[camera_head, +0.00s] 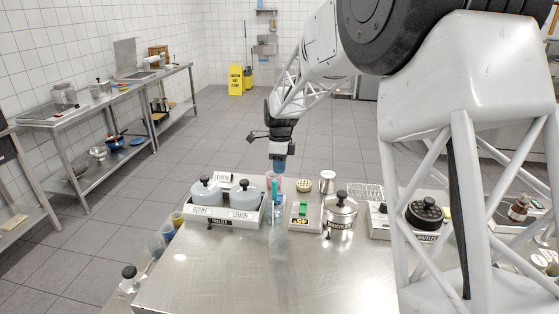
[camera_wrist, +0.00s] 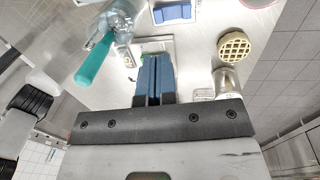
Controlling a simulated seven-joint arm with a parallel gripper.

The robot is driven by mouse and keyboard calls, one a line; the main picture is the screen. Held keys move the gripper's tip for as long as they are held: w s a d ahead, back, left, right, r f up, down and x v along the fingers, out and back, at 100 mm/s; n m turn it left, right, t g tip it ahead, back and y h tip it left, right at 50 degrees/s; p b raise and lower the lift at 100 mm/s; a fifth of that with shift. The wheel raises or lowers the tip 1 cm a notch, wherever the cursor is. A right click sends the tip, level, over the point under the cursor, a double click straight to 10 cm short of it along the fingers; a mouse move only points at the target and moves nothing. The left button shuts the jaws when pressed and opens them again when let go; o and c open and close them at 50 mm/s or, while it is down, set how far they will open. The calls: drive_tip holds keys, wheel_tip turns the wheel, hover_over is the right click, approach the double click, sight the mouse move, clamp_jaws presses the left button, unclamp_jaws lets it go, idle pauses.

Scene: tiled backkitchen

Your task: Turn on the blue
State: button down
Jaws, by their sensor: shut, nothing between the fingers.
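My gripper (camera_head: 279,168) hangs above the back of the steel table, pointing down. Its blue fingers are closed together with nothing between them, and they also show in the wrist view (camera_wrist: 154,78). A blue block-like thing (camera_wrist: 172,11) lies on a pale surface at the top of the wrist view, apart from the fingers. Which thing the task calls the blue is not clear. The twin-pot warmer (camera_head: 222,216), labelled BERRY and LEMON, stands left of the gripper. Its front bears a dark knob.
A clear vessel with a teal-handled tool (camera_head: 275,190) stands near below the gripper. To its right are a scale with a green piece (camera_head: 303,208), a chocolate pot (camera_head: 341,212), a round waffle (camera_head: 304,184) and a metal cup (camera_head: 327,181). The table front is clear.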

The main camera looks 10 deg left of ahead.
sight(279, 194)
drive_tip(key=f, duration=0.3)
drive_tip(key=s+f, duration=0.1)
drive_tip(key=f, duration=0.5)
drive_tip(key=shift+s+f, duration=0.2)
drive_tip(key=shift+f, duration=0.15)
drive_tip(key=shift+s+f, duration=0.1)
drive_tip(key=shift+f, duration=0.05)
drive_tip(key=shift+f+t, duration=0.15)
drive_tip(key=shift+t, duration=0.25)
drive_tip(key=shift+w+r, duration=0.3)
drive_tip(key=shift+w, duration=0.45)
drive_tip(key=shift+r, duration=0.1)
